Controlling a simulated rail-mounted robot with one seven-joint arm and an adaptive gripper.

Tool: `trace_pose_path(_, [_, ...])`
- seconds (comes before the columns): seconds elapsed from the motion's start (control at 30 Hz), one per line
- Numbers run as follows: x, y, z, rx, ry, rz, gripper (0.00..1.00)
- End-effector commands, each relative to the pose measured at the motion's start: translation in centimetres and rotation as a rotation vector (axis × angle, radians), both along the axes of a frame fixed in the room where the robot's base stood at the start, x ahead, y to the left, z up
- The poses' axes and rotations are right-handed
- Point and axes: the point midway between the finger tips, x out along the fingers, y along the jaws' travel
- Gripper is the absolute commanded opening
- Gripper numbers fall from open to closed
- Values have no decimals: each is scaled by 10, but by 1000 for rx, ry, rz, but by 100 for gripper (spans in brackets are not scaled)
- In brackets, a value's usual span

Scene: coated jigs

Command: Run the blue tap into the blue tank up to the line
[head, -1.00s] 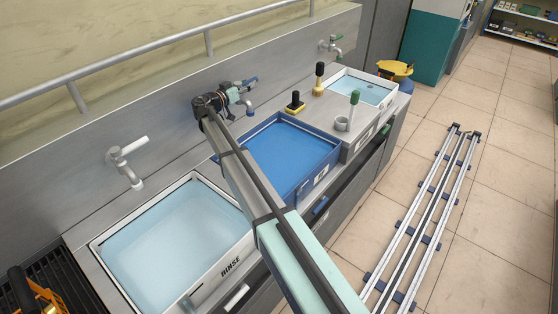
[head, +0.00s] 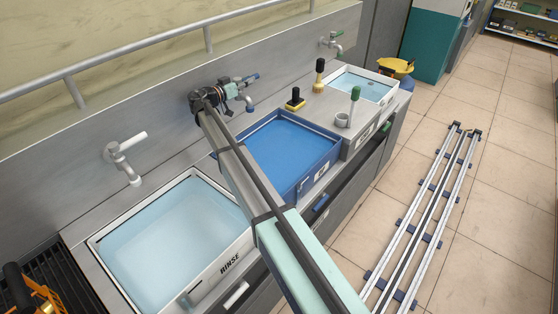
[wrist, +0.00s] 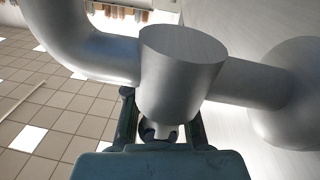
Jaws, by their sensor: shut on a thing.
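The blue tap (head: 249,104) stands on the back wall above the blue tank (head: 328,161); its blue-ended handle (head: 252,77) shows beside my gripper. The tank's inside looks evenly bright blue; I cannot make out a fill line or a clear stream from the spout. My gripper (head: 233,90) is at the tap, its fingers shut around part of it, most likely the handle's stem. In the wrist view my gripper (wrist: 160,128) closes below the grey tap body (wrist: 180,75); the held part is mostly hidden.
The white rinse tank (head: 110,285), full of pale water, sits at the left under a white-handled tap (head: 124,160). A green-handled tap (head: 333,44) is farther right.

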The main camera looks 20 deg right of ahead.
Motion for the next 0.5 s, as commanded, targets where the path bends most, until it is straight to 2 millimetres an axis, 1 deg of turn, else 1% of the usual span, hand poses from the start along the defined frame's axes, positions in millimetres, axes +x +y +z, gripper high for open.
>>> trace_pose_path(0.07, [2, 1, -2, -2, -2, -32, 0])
trace_pose_path(0.27, [-2, -1, -1, -1, -2, -117, 0])
trace_pose_path(0.5, [-3, -2, 0, -1, -2, -101, 0])
